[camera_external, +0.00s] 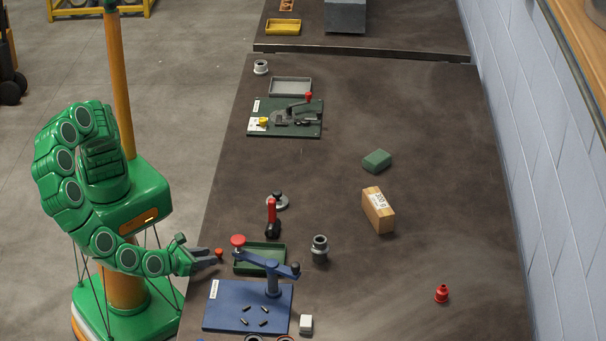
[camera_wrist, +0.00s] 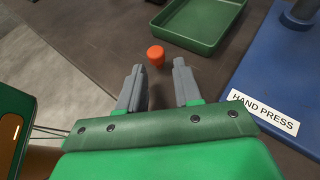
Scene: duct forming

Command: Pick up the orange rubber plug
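The orange rubber plug (camera_wrist: 156,55) is a small cylinder on the dark table top, just beyond my fingertips in the wrist view. In the external view the orange plug (camera_external: 219,252) shows at the tip of my gripper, near the table's left edge. My gripper (camera_wrist: 157,72) is open, with its two grey fingers apart and nothing between them. The plug lies ahead of the gap, roughly in line with its middle. In the external view my gripper (camera_external: 216,257) reaches over the table edge from the left.
A green tray (camera_wrist: 205,44) lies just beyond and right of the plug. The blue hand press base (camera_wrist: 272,85) is to the right; its blue arm and red knob (camera_external: 238,241) rise above the tray. A red-handled tool (camera_external: 271,217) stands behind.

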